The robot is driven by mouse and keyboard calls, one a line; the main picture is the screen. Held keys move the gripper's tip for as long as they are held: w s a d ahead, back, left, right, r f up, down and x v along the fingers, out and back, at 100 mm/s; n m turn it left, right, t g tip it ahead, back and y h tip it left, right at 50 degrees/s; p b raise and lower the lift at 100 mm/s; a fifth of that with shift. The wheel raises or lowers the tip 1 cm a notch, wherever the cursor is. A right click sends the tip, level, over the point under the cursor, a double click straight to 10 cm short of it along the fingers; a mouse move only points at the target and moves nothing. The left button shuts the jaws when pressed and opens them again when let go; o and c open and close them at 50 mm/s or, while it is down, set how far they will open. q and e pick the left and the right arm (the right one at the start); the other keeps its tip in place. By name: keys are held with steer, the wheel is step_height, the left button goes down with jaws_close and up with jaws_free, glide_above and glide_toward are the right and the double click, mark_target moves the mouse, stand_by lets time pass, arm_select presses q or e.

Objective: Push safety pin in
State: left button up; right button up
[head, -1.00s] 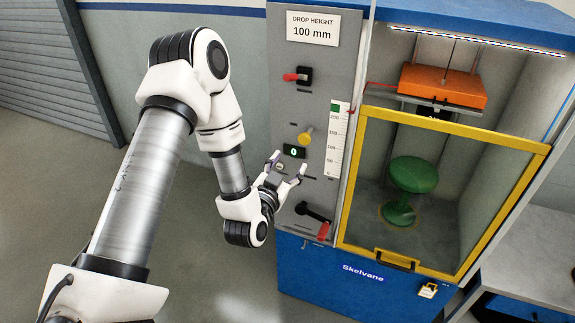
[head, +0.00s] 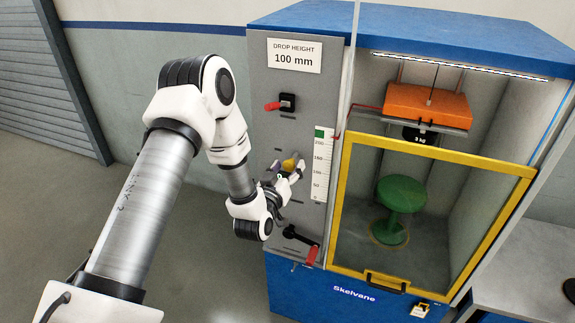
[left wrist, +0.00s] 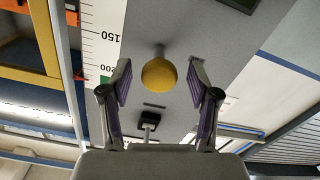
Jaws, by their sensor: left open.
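The safety pin appears to be the yellow round knob (head: 290,162) on the grey control panel (head: 265,90), left of the height scale. In the left wrist view the yellow knob (left wrist: 159,75) stands out from the panel on a short stem. My left gripper (head: 284,172) is in front of the panel at the knob, partly covering it. In the left wrist view its open fingers (left wrist: 159,84) stand on either side of the knob, with clear gaps. I cannot tell how deep between them the knob lies. My right gripper is not in view.
A red-handled switch (head: 285,103) sits above the knob and a black lever with a red grip (head: 302,240) below. Right of the panel, a yellow-framed door (head: 340,200) fronts a green stool (head: 398,208) under an orange weight block (head: 428,102). Floor at left is clear.

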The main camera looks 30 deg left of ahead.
arm_select(q)
steer(key=shift+f, duration=0.1)
steer(key=shift+c, duration=0.7)
steer(key=shift+s+r, duration=0.3)
jaws_close()
steer(key=shift+w+f, duration=0.15)
steer(key=shift+w, duration=0.05)
steer(key=b+x, duration=0.1)
steer(key=x, duration=0.2)
steer(key=shift+b, duration=0.4)
steer(key=shift+r, duration=0.2)
jaws_free()
steer(key=shift+w, duration=0.1)
steer(key=shift+o, duration=0.7)
steer(key=shift+w+f, duration=0.25)
steer(key=v, duration=1.2)
steer(key=shift+a, duration=0.1)
